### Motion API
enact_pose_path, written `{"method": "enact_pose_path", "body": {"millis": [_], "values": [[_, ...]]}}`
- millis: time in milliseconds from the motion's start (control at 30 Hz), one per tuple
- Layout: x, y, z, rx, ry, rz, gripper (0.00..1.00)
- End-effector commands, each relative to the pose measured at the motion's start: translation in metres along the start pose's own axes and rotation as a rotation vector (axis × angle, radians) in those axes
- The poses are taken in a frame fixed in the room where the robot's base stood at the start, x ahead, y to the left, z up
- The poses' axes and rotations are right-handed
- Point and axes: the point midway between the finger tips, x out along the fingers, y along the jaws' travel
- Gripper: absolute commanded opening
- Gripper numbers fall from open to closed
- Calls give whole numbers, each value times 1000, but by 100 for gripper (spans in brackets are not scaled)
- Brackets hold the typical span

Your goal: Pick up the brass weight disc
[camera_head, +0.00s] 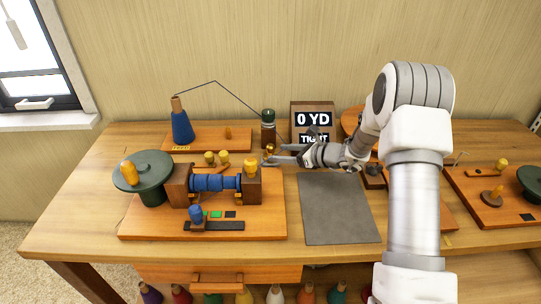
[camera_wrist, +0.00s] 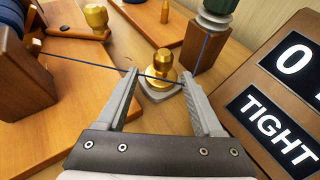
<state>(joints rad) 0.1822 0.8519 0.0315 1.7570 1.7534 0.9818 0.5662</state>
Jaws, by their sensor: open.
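The brass weight disc (camera_wrist: 160,65) is a stepped golden piece with a knob, standing on a small grey pad beside a wooden post. In the head view it is a tiny golden spot (camera_head: 269,149) just past my gripper's tips. My gripper (camera_wrist: 160,78) is open and empty, its two fingers pointing toward the disc, one to each side of it in the picture. In the head view my gripper (camera_head: 271,156) reaches left over the table. I cannot tell whether the fingertips are level with the disc. A blue thread (camera_wrist: 90,64) crosses the view near the fingertips.
The sign box (camera_head: 313,118) reading "0 YD TIGHT" stands close on the right. A wooden post with a green top (camera_head: 268,130) stands behind the disc. The loom board (camera_head: 270,215) with a blue-wound roller lies left. A grey mat (camera_head: 338,210) is bare.

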Motion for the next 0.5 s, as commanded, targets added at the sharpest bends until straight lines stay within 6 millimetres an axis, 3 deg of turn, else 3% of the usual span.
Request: {"method": "enact_pose_path", "body": {"millis": [300,500], "values": [[42,-3,0,-3,1,2,68],[52,-3,1,-2,1,-1,68]]}}
